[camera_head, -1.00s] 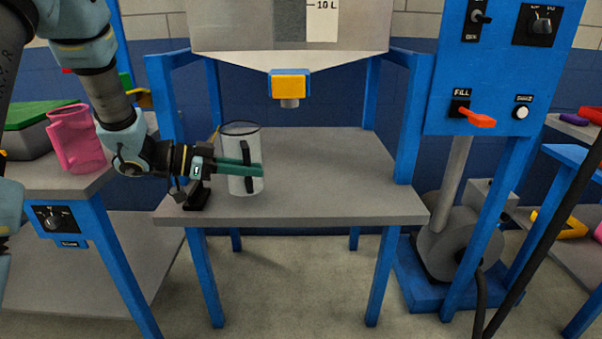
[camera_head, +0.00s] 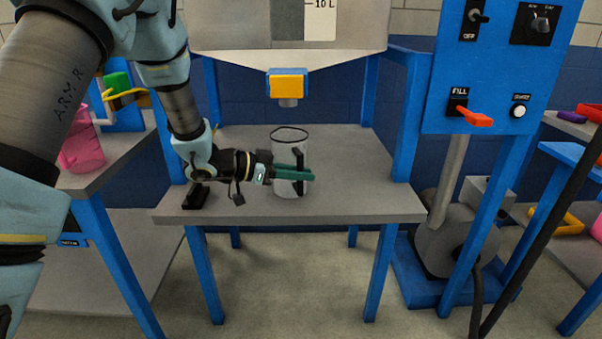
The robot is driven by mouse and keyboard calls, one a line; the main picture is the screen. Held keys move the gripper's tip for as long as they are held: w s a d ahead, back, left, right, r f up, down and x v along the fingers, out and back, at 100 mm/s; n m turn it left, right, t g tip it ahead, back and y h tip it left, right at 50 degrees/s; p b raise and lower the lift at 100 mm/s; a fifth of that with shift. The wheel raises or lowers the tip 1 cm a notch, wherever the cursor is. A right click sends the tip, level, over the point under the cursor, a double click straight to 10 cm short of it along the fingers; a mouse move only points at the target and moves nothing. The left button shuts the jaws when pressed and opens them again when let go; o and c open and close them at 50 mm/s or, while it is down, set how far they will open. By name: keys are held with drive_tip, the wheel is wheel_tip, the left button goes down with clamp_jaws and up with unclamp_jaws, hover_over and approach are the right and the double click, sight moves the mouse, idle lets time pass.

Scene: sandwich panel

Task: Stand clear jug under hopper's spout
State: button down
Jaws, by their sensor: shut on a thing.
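The clear jug (camera_head: 288,149) stands upright on, or just above, the grey shelf under the hopper; I cannot tell if it touches. It has a dark rim and a dark handle on its right side. My gripper (camera_head: 300,173) reaches in from the left with its green fingers shut on the jug, near the handle. The hopper (camera_head: 300,32) hangs above with a yellow block and a short grey spout (camera_head: 289,102). In the picture the jug is almost straight below the spout, with a gap between; its depth relative to the spout is hard to judge.
The grey shelf (camera_head: 360,200) is clear on the right, with blue posts at its sides. A small black piece (camera_head: 195,195) sits at its front left. A pink jug (camera_head: 82,150) stands on the left table. A blue panel with a red fill lever (camera_head: 476,119) is at right.

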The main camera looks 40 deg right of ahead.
drive_tip(key=shift+f, duration=0.15)
drive_tip(key=c, duration=0.8)
unclamp_jaws()
drive_tip(key=shift+r, duration=0.2)
drive_tip(key=v, duration=1.2)
